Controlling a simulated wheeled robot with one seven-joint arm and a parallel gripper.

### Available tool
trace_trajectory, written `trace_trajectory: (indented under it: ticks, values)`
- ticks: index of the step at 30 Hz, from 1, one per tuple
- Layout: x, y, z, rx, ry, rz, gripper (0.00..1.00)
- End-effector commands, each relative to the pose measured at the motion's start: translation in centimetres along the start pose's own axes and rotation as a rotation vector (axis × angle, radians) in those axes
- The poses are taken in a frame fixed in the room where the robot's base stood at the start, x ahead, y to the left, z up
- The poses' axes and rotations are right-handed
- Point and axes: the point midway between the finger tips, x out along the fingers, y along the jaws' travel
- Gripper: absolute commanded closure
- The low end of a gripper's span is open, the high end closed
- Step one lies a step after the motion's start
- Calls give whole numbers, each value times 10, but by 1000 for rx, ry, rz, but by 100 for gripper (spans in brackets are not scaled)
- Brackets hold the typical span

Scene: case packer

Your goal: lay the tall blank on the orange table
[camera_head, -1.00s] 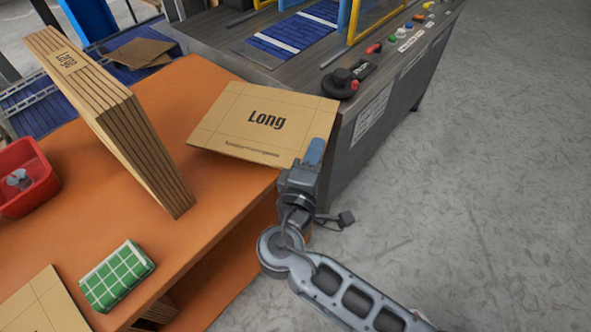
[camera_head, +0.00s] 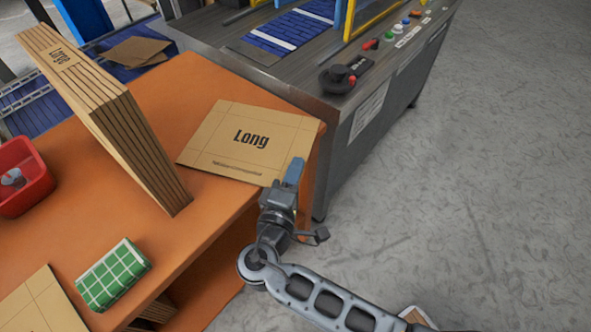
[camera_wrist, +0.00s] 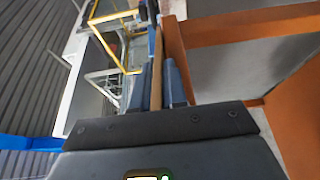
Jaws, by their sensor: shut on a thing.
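A flat tan cardboard blank printed "Long" (camera_head: 238,143) is at the right end of the orange table (camera_head: 205,80). My gripper (camera_head: 293,172) is shut on its near right corner, with a blue finger on top. The blank is nearly level over the tabletop. I cannot tell whether its underside touches the table or is slightly above it. In the wrist view the blank shows edge-on as a thin tan strip (camera_wrist: 157,70) between my gripper's blue fingers (camera_wrist: 159,88). No print reading "tall" shows on it.
A red bin (camera_head: 35,190), a green checked block (camera_head: 113,275) and another blank (camera_head: 40,305) are on the left. The grey machine (camera_head: 350,125) with buttons stands behind, close to the table's right end.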

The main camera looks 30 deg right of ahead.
Motion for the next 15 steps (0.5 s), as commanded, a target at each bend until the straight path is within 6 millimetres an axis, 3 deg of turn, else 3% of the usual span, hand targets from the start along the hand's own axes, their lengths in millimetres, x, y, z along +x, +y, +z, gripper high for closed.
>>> trace_trajectory:
  ticks: [1, 2, 9, 15]
  values:
    - [0, -3, 0, 0, 0, 0, 100]
    - [0, -3, 0, 0, 0, 0, 87]
    - [0, -2, 0, -1, 0, 0, 64]
    - [0, -2, 0, -1, 0, 0, 62]
